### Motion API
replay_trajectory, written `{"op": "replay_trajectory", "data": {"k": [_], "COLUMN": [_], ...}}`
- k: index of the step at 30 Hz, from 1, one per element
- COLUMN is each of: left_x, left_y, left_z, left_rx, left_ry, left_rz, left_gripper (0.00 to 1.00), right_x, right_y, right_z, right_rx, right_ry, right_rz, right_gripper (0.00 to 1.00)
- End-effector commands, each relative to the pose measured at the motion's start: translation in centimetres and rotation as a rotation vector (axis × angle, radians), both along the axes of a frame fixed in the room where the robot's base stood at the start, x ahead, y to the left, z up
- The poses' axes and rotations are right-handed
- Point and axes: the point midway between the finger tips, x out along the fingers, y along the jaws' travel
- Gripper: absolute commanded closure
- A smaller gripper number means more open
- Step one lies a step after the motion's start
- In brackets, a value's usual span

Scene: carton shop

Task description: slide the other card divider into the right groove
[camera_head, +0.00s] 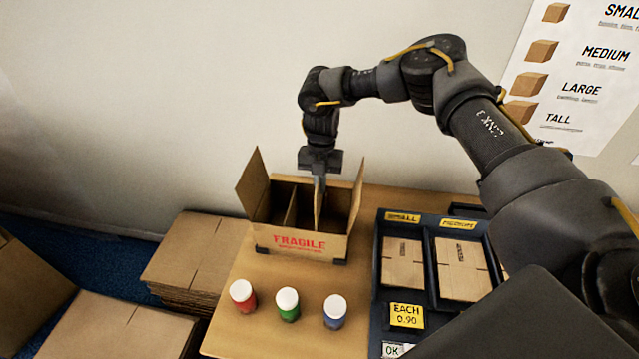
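An open carton (293,245) marked FRAGILE stands on the table, its side flaps spread outward. Inside it, one card divider (291,209) stands upright left of the middle. A second card divider (318,207) stands to its right, under my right gripper (319,184). My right gripper points down over the carton and looks shut on the top of this second divider. The divider's lower part is inside the carton, and its bottom edge and the grooves are hidden by the front wall. My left gripper is not in view.
Three white-lidded jars, red (243,296), green (288,305) and blue (335,312), stand on the table (262,335) in front of the carton. A dark tray (377,265) with flat cartons lies to the right. Stacked cardboard (195,255) is at the left.

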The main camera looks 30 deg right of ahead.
Motion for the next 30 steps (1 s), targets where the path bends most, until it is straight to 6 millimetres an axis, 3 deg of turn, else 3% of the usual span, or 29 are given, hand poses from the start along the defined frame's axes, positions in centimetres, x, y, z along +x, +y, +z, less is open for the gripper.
{"op": "replay_trajectory", "data": {"k": [16,30], "left_x": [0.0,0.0], "left_y": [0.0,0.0], "left_z": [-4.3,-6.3], "left_rx": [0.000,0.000], "left_ry": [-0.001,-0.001], "left_rz": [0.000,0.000], "left_gripper": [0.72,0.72], "right_x": [0.0,0.0], "right_y": [0.0,0.0], "right_z": [-5.1,-9.0], "right_rx": [-0.001,0.000], "right_ry": [-0.001,0.001], "right_rz": [0.000,-0.001], "right_gripper": [1.00,1.00]}}
